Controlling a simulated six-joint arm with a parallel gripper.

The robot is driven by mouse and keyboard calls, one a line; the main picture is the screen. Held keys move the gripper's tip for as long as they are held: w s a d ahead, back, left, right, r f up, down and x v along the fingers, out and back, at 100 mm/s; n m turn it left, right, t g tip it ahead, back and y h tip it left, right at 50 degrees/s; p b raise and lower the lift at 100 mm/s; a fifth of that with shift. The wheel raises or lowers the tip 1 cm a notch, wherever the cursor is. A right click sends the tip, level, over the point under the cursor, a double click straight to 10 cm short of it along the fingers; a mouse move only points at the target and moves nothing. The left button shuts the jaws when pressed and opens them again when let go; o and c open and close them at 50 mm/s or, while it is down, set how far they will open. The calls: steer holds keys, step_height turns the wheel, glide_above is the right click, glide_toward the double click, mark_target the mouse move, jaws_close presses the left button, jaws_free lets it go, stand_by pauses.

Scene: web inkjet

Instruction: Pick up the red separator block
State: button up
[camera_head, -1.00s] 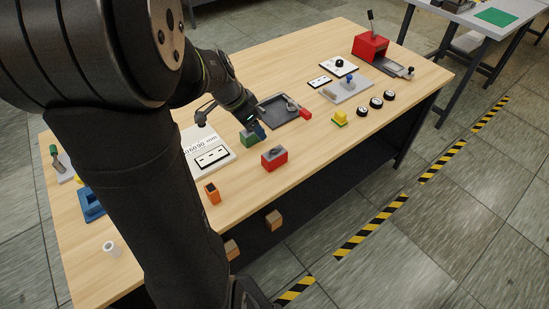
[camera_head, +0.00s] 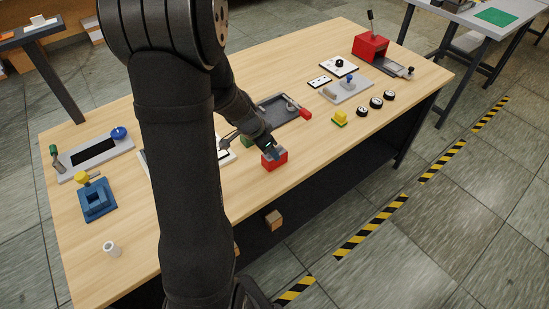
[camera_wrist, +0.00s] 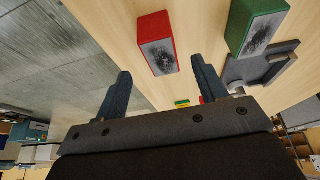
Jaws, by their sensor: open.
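The red block (camera_head: 280,160) with a grey top patch lies near the table's front edge in the head view. It also shows in the wrist view (camera_wrist: 153,27), ahead of the fingers and between their lines. My gripper (camera_head: 272,150) is open, its tips at or just above the block in the head view, partly covering it. In the wrist view my gripper (camera_wrist: 165,80) has its two dark fingers spread with nothing between them. The block appears beyond the fingertips, so I see no grasp. I cannot tell whether a finger touches it.
A green block (camera_wrist: 251,25) stands close beside the red one. A grey tray (camera_head: 283,107) lies behind them. A blue fixture (camera_head: 97,199) and white cylinder (camera_head: 111,248) are at left.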

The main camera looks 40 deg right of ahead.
steer(key=shift+d+x, duration=0.1)
steer(key=shift+x, duration=1.2)
steer(key=shift+d+x, duration=0.15)
steer(key=shift+x, duration=1.15)
steer(key=shift+r, duration=0.1)
steer(key=shift+c, duration=0.3)
steer(key=c, duration=1.1)
steer(key=shift+r, duration=0.15)
